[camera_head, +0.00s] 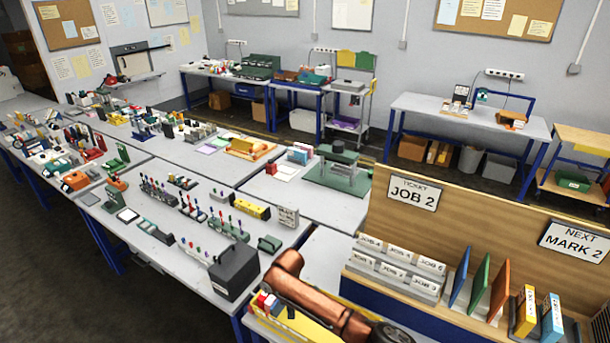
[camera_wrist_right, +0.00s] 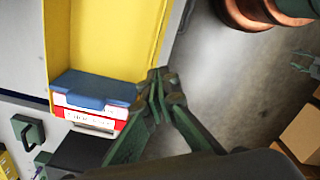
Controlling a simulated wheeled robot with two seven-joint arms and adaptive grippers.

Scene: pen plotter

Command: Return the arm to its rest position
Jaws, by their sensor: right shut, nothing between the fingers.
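My right gripper (camera_wrist_right: 160,82) shows in the right wrist view with its dark green fingers together and nothing between them. Its tips are beside the edge of a yellow tray (camera_wrist_right: 105,35), over the grey floor. I cannot tell whether they touch the tray. In the head view a copper-coloured arm (camera_head: 325,306) of mine comes in at the bottom centre, over the yellow tray (camera_head: 312,336). The fingers are hard to make out there. My left gripper is in neither view.
Blocks with blue, white and red faces (camera_wrist_right: 90,103) sit at the tray's end. A dark box (camera_head: 234,270) stands on the bench to the left. A wooden rack with JOB cards (camera_head: 395,268) and coloured panels stands at the right. The floor (camera_head: 50,275) at the lower left is clear.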

